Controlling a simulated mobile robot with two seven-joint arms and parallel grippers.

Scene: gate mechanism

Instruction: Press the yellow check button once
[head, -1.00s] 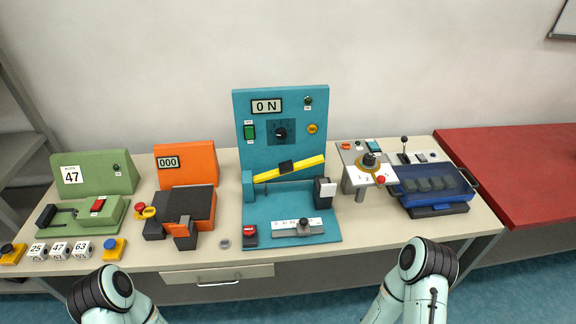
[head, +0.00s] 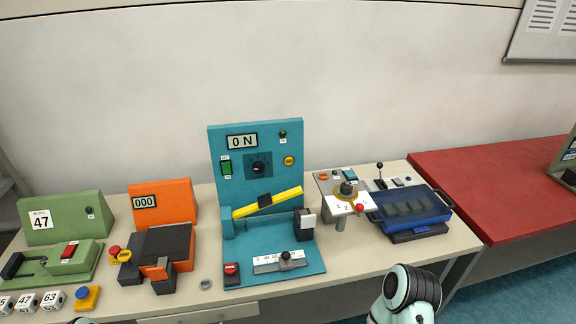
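A small round yellow button (head: 289,161) sits on the right side of the upright teal panel (head: 285,180). Its lettering is too small to read. The panel also carries a display reading "0 N" (head: 242,142), a dark dial (head: 258,169) and a green switch (head: 226,168). Below them a yellow bar (head: 285,196) slants up to the right above the teal base. Neither gripper shows; a dark-banded link of my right arm (head: 411,288) is at the bottom right, and only a sliver of my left arm shows at the bottom left edge.
An orange unit (head: 163,200) and a green unit (head: 62,217) stand left of the panel. A red button (head: 231,269) and slider (head: 285,262) are at its front. A blue clear-lidded box (head: 410,205) and a knob stand are to the right, beside a red table (head: 500,190).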

